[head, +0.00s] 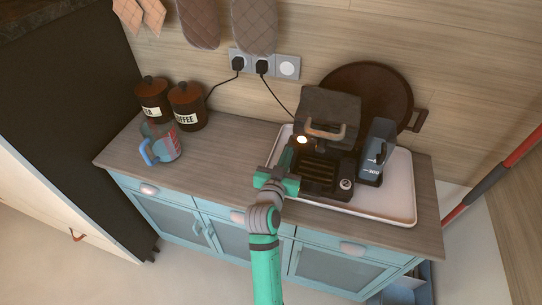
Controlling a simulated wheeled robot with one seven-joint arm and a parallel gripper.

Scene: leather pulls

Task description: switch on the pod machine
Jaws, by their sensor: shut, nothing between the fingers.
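The pod machine (330,105) is dark, with a copper-coloured lever handle on top. It stands on a white tray (399,205) on the counter. A small round light (302,140) glows warm on its left front, below the handle. A dark ridged drip grate and a small round dial (346,184) show at its lower front. A dark water tank (376,150) stands at its right. My green gripper (287,158) is shut and empty, its fingers pointing at the machine's left front just below the light. I cannot tell whether the fingertips touch the machine.
A measuring jug (161,146) and canisters marked TEA (153,101) and COFFEE (187,108) stand at the left. A round dark pan or board (372,88) leans behind the machine. Plugs and cords hang from the wall socket (263,66). The wooden counter (225,150) is clear between jug and tray.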

